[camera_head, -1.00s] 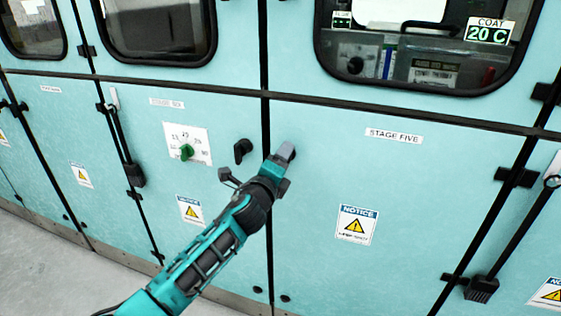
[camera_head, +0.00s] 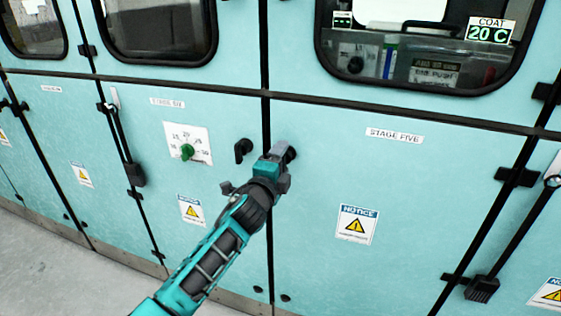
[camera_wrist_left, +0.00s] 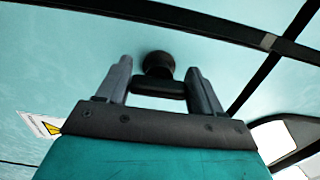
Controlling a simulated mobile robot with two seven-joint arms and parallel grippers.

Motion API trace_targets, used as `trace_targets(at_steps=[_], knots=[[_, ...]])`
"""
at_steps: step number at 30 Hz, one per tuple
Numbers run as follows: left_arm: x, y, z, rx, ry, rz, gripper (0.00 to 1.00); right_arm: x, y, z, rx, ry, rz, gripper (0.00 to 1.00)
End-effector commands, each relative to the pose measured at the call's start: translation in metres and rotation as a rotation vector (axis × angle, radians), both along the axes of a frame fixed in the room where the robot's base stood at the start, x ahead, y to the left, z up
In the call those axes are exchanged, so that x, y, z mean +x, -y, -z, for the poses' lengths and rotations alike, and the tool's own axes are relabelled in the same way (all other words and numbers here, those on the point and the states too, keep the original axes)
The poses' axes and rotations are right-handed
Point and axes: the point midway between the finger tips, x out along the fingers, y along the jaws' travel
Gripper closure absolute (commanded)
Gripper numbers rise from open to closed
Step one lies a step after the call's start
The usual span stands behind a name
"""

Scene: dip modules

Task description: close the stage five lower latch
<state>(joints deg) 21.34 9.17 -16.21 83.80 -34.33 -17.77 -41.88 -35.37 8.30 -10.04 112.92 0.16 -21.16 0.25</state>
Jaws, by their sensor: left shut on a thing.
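The stage five lower latch (camera_head: 291,154) is a small black turn handle at the left edge of the light teal stage five lower door (camera_head: 420,200). The gripper mostly hides it in the head view. In the left wrist view its black handle bar (camera_wrist_left: 158,88) lies between the two grey fingers, in front of its round black base. My left gripper (camera_head: 279,152) is shut on this handle, close to the door; it also shows in the left wrist view (camera_wrist_left: 158,68). My right gripper is in neither view.
A similar black latch (camera_head: 243,150) sits just left on the stage six door, beside a green dial (camera_head: 187,152). A windowed upper door (camera_head: 420,45) is above. Long black rods with handles (camera_head: 482,288) stand out from the cabinet at the right and left.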

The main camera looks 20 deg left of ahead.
Motion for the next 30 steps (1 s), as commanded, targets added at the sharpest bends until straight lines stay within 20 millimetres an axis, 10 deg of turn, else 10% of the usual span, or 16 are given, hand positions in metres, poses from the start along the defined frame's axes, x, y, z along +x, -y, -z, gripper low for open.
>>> trace_targets(at_steps=[6,7,13,30], knots=[[0.0,0.0,0.0,-0.007,-0.001,0.0,0.64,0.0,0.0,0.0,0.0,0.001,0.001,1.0],[0.0,0.0,0.0,-0.007,-0.001,0.0,0.33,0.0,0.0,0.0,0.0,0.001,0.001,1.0],[0.0,0.0,0.0,-0.005,-0.001,0.0,0.14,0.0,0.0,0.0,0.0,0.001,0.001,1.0],[-0.036,-0.001,0.001,-0.003,-0.003,0.001,0.13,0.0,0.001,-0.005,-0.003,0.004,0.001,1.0]])
